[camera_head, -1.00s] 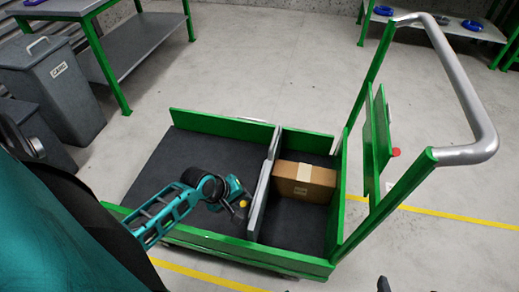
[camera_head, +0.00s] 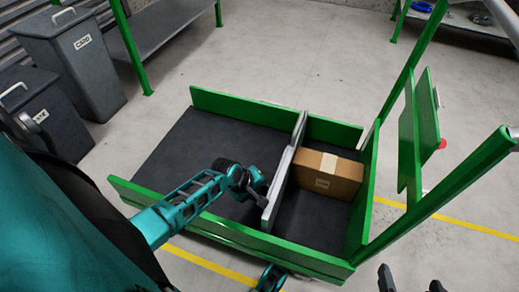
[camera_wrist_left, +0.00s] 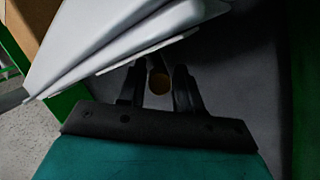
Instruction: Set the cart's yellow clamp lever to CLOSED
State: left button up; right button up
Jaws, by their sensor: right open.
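The green cart (camera_head: 230,236) has a dark deck split by an upright grey divider panel (camera_head: 283,176). In the head view my left gripper (camera_head: 258,190) is low over the deck beside the divider, and the knob is hidden there. No CLOSED marking is readable. My right gripper (camera_head: 411,282) shows at the bottom edge, fingers apart and empty, away from the cart.
A cardboard box (camera_head: 326,177) lies in the compartment right of the divider. The cart's low green side walls surround the deck, and its upright frame (camera_head: 440,192) rises at the right. Grey bins (camera_head: 78,68) stand at the upper left. The deck left of the divider is clear.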

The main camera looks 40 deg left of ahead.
pick_arm(q)
grip_shut()
dwell(0.3)
dwell(0.3)
